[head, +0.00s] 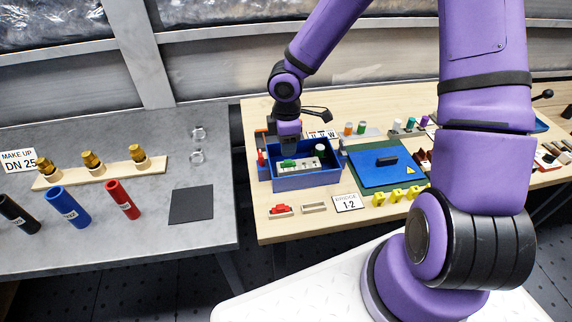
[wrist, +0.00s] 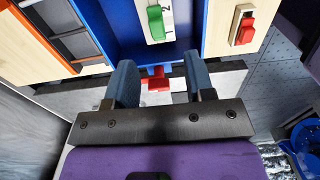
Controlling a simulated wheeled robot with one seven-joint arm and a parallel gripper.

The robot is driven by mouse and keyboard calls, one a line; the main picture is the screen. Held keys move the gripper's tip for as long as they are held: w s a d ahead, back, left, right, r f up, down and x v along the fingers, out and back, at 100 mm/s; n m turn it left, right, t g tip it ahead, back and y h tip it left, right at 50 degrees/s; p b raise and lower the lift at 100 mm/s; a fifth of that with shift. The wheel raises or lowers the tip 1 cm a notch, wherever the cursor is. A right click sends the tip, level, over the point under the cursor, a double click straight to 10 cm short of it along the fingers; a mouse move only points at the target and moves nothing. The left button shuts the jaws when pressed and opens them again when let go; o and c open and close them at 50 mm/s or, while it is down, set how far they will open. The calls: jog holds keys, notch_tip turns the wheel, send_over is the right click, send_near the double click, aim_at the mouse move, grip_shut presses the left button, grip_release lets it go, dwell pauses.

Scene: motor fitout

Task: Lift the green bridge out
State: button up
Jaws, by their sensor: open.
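The green bridge (head: 288,163) sits on a white strip inside the blue box (head: 306,181) in the head view. In the wrist view the green bridge (wrist: 156,22) lies at the top, on the white strip (wrist: 160,40) printed with numbers. My gripper (head: 288,136) is above the left part of the box, apart from the bridge. In the wrist view my gripper (wrist: 160,78) is open, with both fingers apart and nothing held. The bridge lies ahead of the fingers, roughly midway between them.
A red piece (wrist: 158,80) shows between the fingers, by the box's outer wall. A blue panel (head: 385,180) stands to the right.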

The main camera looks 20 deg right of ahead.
aim_at(288, 161)
jog(key=shift+d+f, duration=0.15)
jog(key=shift+f, duration=1.65)
jog(key=shift+d+f, duration=0.15)
jog(key=shift+f, duration=1.6)
jog(key=shift+c, duration=0.5)
grip_shut()
